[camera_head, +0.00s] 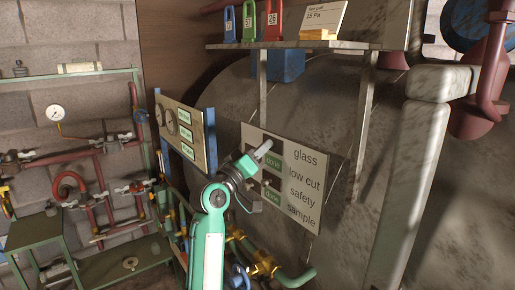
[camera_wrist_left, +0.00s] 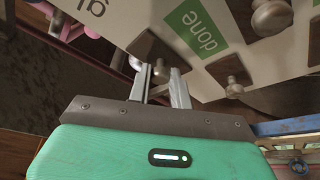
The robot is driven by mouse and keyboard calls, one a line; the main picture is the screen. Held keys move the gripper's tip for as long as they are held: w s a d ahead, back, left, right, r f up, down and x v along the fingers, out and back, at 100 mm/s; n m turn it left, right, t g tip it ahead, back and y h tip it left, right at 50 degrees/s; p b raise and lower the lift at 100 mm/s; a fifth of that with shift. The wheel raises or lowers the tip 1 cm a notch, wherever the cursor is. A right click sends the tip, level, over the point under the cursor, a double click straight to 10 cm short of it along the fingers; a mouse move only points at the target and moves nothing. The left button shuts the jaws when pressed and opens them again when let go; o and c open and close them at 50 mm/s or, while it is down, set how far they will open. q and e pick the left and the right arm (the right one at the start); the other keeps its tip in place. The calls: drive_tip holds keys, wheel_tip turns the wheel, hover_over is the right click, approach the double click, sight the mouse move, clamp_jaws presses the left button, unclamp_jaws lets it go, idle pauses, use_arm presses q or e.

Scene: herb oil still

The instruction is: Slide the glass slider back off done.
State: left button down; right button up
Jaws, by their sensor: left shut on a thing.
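The white slider board (camera_head: 303,185) hangs tilted in the middle of the head view, with rows marked glass, low cut, safety and sample. Two green "done" labels show on it. My left gripper (camera_head: 265,147) is at the board's upper part, by the glass row. In the left wrist view my left gripper (camera_wrist_left: 161,80) is shut on the small knob of the dark glass slider (camera_wrist_left: 150,47). A green "done" label (camera_wrist_left: 198,33) shows beside that slider. Other slider knobs (camera_wrist_left: 235,88) stand free. Whether a label lies under the glass slider is hidden. My right gripper is not seen.
A tan panel (camera_head: 181,128) with dials and green labels stands left of the board. Brass valves and a green pipe (camera_head: 293,278) lie below. A pale post (camera_head: 408,175) stands at right.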

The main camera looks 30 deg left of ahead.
use_arm(q)
drive_tip(key=shift+d, duration=0.15)
drive_tip(key=c, duration=1.3)
unclamp_jaws()
drive_tip(key=shift+o, duration=0.2)
drive_tip(key=b+v, duration=0.5)
drive_tip(key=v, duration=0.9)
drive_tip(key=shift+b, duration=0.4)
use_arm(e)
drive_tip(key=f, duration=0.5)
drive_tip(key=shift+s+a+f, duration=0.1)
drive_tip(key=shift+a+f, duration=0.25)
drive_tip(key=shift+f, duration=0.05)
use_arm(q)
drive_tip(key=shift+d+r, duration=0.1)
